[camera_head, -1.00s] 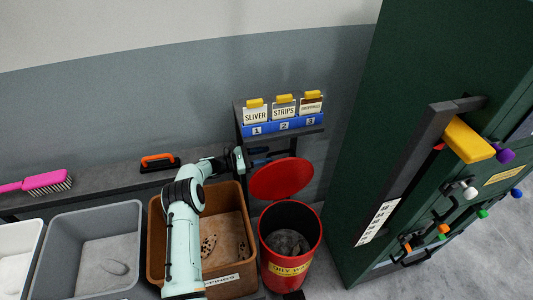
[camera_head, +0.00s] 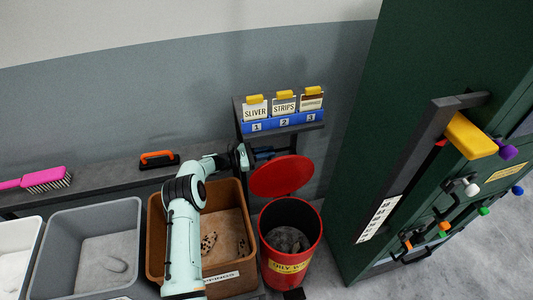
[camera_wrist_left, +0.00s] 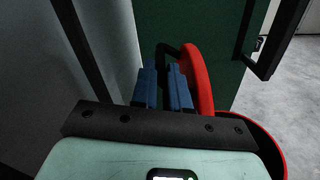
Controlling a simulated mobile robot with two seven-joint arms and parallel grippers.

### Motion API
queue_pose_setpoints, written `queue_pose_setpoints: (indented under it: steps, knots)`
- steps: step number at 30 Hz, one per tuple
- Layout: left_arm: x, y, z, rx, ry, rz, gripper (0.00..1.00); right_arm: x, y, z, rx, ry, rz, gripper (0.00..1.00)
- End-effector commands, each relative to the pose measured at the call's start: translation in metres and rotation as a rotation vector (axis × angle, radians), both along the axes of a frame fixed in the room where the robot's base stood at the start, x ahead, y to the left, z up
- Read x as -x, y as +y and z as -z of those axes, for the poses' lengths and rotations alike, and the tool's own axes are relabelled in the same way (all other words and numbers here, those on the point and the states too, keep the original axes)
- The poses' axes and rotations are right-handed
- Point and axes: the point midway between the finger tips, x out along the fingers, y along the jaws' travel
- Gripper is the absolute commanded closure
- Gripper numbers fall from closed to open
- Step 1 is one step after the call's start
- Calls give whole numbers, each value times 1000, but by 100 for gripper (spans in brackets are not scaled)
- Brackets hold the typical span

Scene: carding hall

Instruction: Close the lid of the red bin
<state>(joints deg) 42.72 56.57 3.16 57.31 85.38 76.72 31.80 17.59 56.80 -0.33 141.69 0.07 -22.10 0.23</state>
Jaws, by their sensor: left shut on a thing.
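The red bin (camera_head: 264,245) stands on the floor at the centre right, with dark material inside and a yellow label on its front. Its round red lid (camera_head: 281,178) is open, raised and tilted back behind the rim; it also shows edge-on in the left wrist view (camera_wrist_left: 200,78). My left gripper (camera_head: 264,153) is at the back of the lid, near its upper left. In the left wrist view its blue fingers (camera_wrist_left: 163,80) are shut on the lid's black handle (camera_wrist_left: 165,50), which they partly hide. My right gripper is out of view.
A brown bin (camera_head: 155,240) and a grey bin (camera_head: 50,245) stand left of the red bin. A card rack (camera_head: 284,123) is just above the lid. A green cabinet (camera_head: 400,110) with levers and knobs rises close on the right. A pink brush (camera_head: 40,179) lies on the shelf.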

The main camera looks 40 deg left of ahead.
Motion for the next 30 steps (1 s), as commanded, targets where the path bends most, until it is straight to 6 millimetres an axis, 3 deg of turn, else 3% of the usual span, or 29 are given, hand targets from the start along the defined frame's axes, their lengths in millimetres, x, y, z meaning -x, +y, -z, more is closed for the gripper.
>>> queue_pose_setpoints:
  steps: [6,16,30]
  knots:
    - [17,-19,5,-67,-54,2,100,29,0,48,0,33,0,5]
    - [49,-62,8,-222,-179,4,100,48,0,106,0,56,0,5]
    - [90,-113,26,-429,-343,2,100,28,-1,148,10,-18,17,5]
